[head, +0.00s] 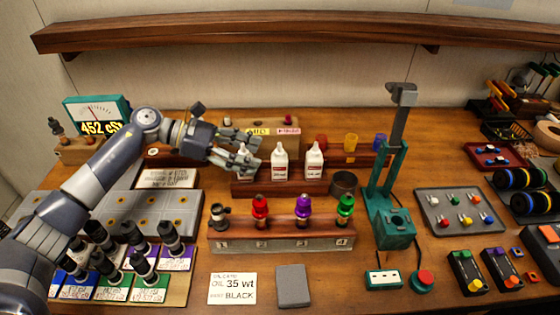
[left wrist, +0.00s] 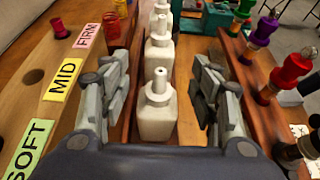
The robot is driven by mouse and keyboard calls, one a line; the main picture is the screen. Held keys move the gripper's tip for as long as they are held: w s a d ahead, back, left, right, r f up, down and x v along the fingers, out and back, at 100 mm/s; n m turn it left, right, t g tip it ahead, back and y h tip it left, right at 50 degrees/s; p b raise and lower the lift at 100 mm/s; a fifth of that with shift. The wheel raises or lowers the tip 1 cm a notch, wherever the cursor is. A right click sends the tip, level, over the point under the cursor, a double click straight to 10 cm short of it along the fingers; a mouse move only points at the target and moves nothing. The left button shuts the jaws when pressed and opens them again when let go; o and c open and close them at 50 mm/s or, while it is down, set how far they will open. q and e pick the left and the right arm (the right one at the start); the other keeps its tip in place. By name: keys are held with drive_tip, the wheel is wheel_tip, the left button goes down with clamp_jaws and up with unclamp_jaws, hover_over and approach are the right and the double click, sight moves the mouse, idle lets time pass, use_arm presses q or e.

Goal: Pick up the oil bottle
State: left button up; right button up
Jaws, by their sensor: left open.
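Several white oil bottles stand upright in a row on a wooden rack (head: 300,187). In the head view two show clearly, a middle bottle (head: 279,163) and a right bottle (head: 314,162); the left one is mostly hidden behind my gripper. My left gripper (head: 247,155) is open at the left end of the row. In the left wrist view the nearest bottle (left wrist: 157,112) stands between the two spread fingers, with a gap on each side; other bottles (left wrist: 159,53) line up behind it. My right gripper does not show.
A card (head: 232,288) reads OIL 35 wt and BLACK. In front of the rack is a numbered stand (head: 280,245) with shocks with black, red, purple and green tops. A teal press (head: 391,215) stands right of the rack. A dark cup (head: 343,183) sits beside the bottles.

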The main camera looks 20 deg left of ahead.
sight(279, 161)
use_arm(q)
drive_tip(key=shift+w+d+f, duration=0.25)
drive_tip(key=shift+d, duration=0.35)
drive_tip(key=p+x, duration=0.2)
drive_tip(key=x, duration=0.1)
drive_tip(key=shift+d+f, duration=0.15)
drive_tip(key=shift+d, duration=0.15)
drive_tip(key=shift+w+d+f, duration=0.2)
drive_tip(key=shift+d+f, duration=0.05)
drive_tip(key=shift+d, duration=0.1)
drive_tip(key=shift+a, duration=0.1)
drive_tip(key=shift+c, duration=0.3)
drive_tip(key=c, duration=1.1)
